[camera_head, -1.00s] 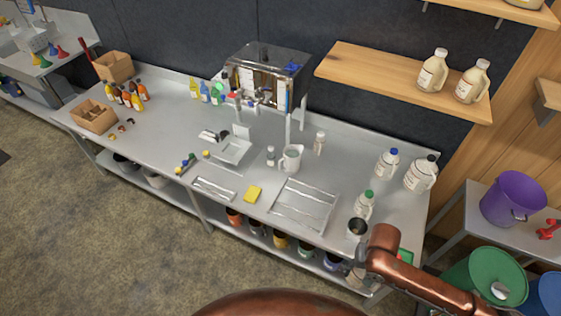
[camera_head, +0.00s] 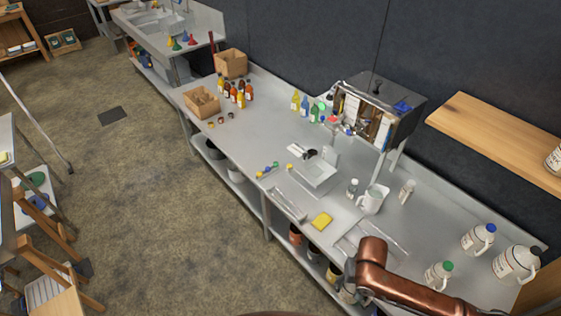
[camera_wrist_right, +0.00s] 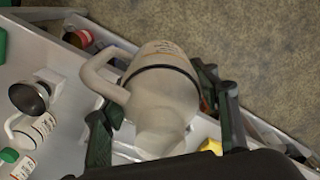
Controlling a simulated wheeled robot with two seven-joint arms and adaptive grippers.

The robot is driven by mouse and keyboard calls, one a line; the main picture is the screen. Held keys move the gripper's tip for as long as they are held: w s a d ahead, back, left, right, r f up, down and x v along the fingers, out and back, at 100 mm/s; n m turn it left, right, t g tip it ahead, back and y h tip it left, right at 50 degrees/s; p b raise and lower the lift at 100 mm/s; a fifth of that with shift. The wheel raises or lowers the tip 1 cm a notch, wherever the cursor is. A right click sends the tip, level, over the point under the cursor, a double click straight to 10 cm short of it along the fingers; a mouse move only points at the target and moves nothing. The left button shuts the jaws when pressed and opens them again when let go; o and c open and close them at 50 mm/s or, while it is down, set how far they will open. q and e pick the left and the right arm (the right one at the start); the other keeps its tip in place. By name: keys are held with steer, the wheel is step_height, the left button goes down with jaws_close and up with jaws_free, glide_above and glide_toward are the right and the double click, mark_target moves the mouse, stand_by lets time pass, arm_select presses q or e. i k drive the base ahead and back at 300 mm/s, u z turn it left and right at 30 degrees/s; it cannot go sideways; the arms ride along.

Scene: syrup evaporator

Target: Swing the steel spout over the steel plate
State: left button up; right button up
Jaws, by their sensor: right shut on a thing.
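The steel evaporator (camera_head: 392,118) stands on legs at the back of the bench. Small steel fittings with coloured knobs (camera_head: 330,115) sit at its front left; the spout among them is too small to make out clearly. A small square steel plate (camera_head: 320,176) lies on the bench in front, with an upright piece behind it and a black-handled thing at its left edge. My right gripper (camera_wrist_right: 163,115) is shut on a cream jug (camera_wrist_right: 165,60) with a loop handle and a dark band, in the right wrist view. My left gripper is not in view.
A white pitcher (camera_head: 370,201), a clear bottle and a small white bottle stand right of the plate. Flat trays and a yellow sponge (camera_head: 321,220) lie near the front edge. Jugs (camera_head: 478,238) stand at the right, coloured bottles and wooden boxes (camera_head: 201,101) at the left.

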mark_target(316, 173)
steer(key=u, duration=0.9)
steer(key=i, duration=1.8)
steer(key=z, duration=0.95)
steer(key=i, duration=0.65)
steer(key=z, duration=0.6)
